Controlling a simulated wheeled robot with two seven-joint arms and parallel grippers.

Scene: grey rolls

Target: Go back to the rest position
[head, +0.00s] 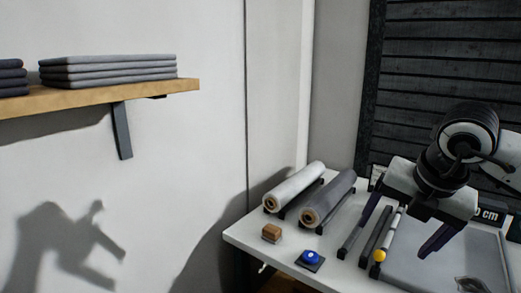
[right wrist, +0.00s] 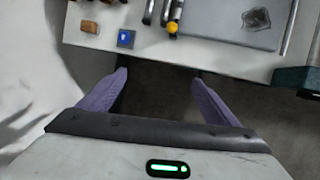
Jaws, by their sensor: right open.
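My right gripper (head: 391,240) is in the head view at the right, above the white table (head: 245,237). Its purple fingers are spread wide with nothing between them. In the right wrist view, the gripper (right wrist: 160,76) is open over dark floor, just off the table's edge. Two grey rolls lie on dark supports at the table's left: a light one (head: 294,186) and a darker one (head: 330,198). My left gripper is not in view.
A wooden block (head: 271,232), a blue button (head: 311,257), dark bars and a white rod with a yellow end (head: 380,255) are near the front edge. A grey board (head: 440,270) lies right. A shelf (head: 150,91) holds folded grey cloths (head: 108,68).

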